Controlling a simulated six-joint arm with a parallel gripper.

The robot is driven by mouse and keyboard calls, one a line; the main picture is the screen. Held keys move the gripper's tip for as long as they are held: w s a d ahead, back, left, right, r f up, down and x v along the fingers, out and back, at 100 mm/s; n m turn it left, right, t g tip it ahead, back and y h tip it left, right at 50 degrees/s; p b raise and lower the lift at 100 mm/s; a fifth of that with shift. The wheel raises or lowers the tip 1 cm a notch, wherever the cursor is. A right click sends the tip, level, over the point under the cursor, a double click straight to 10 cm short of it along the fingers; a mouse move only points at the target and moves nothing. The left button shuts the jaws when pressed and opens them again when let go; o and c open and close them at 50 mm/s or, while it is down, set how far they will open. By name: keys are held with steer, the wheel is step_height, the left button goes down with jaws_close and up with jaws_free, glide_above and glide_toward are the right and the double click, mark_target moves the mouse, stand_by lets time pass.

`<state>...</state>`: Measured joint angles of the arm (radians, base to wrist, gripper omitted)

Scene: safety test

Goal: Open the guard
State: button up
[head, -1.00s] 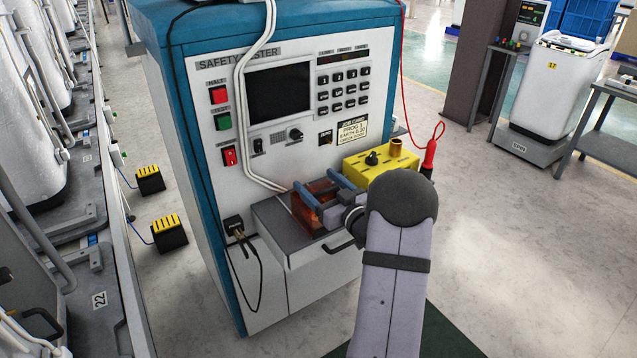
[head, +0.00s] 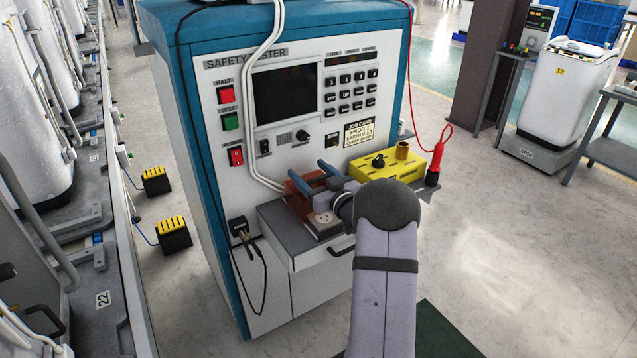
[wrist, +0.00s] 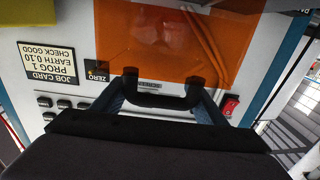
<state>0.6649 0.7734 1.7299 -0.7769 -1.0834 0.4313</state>
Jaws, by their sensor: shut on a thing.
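The guard is a see-through orange cover (head: 297,204) on the drawer-like shelf of the safety tester. It stands tilted up, and a pale socket (head: 322,218) shows in front of it. In the wrist view the orange panel (wrist: 165,35) fills the upper middle, with its dark handle (wrist: 160,101) below. My gripper (head: 313,178) has blue fingers and is shut on the handle; in the wrist view its fingers lie at both ends of the handle. My wrist hides part of the guard and shelf in the head view.
The tester's front (head: 290,110) rises close behind the guard, with buttons and a screen. White cables (head: 250,100) hang down beside it. A yellow box (head: 375,168) and a red probe (head: 436,160) stand to the right. Open floor lies farther right.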

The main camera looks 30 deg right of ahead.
mark_target(321, 180)
steer(key=shift+w+d, duration=0.25)
steer(key=shift+w, duration=0.1)
steer(key=o, duration=1.2)
steer(key=shift+o, duration=0.2)
steer(key=shift+a, duration=0.1)
steer(key=shift+s+b, duration=0.35)
steer(key=shift+s, duration=3.35)
